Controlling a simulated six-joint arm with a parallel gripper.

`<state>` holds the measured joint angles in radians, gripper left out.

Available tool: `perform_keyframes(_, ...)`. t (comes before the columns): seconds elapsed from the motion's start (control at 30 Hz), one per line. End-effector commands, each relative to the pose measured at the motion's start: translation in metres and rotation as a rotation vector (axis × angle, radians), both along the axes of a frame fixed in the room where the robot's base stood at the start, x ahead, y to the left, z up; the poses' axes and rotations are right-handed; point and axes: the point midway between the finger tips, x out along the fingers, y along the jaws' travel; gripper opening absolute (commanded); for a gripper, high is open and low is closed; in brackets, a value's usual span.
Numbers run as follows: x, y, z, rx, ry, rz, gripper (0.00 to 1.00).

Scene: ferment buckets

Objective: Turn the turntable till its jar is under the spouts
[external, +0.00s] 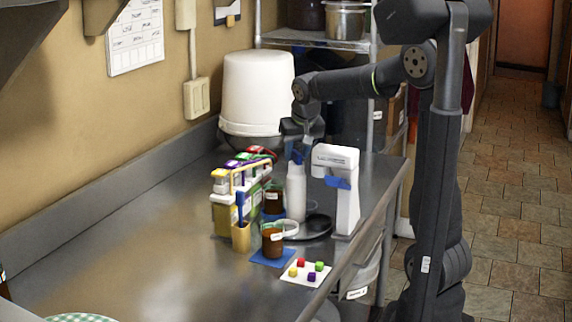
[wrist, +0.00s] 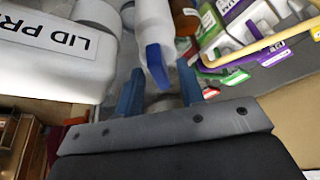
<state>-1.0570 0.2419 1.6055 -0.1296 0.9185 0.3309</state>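My gripper (external: 298,152) points down above a white bottle-shaped thing (external: 296,192) with a blue top. In the wrist view its two blue fingers (wrist: 160,95) are apart, with the blue tip (wrist: 157,65) of a white part seen between them; I see no firm contact. A dark round disc (external: 315,228) lies by the lid press; I cannot tell whether it is the turntable. A brown jar (external: 272,243) stands on a blue mat, and another dark jar (external: 273,203) stands by the rack (external: 222,212) with coloured parts. The spouts cannot be picked out clearly.
The white lid press (external: 347,195) with a blue lever stands close to the right of my gripper. A tan cup (external: 241,238) holds a blue-handled tool. A white card (external: 296,279) with coloured cubes lies in front.

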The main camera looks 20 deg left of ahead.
Motion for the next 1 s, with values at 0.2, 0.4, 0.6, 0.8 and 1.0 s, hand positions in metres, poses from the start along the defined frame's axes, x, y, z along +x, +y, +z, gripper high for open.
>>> perform_keyframes(0.2, -0.002, -0.002, 0.007, 0.002, -0.001, 0.000, 0.35)
perform_keyframes(0.4, -0.012, -0.011, 0.041, 0.006, -0.003, 0.001, 0.35)
perform_keyframes(0.6, -0.026, -0.025, 0.088, 0.005, -0.003, 0.002, 0.35)
perform_keyframes(0.8, -0.037, -0.037, 0.129, 0.004, -0.002, 0.001, 0.35)
perform_keyframes(1.0, -0.045, -0.045, 0.154, 0.002, -0.001, 0.000, 0.35)
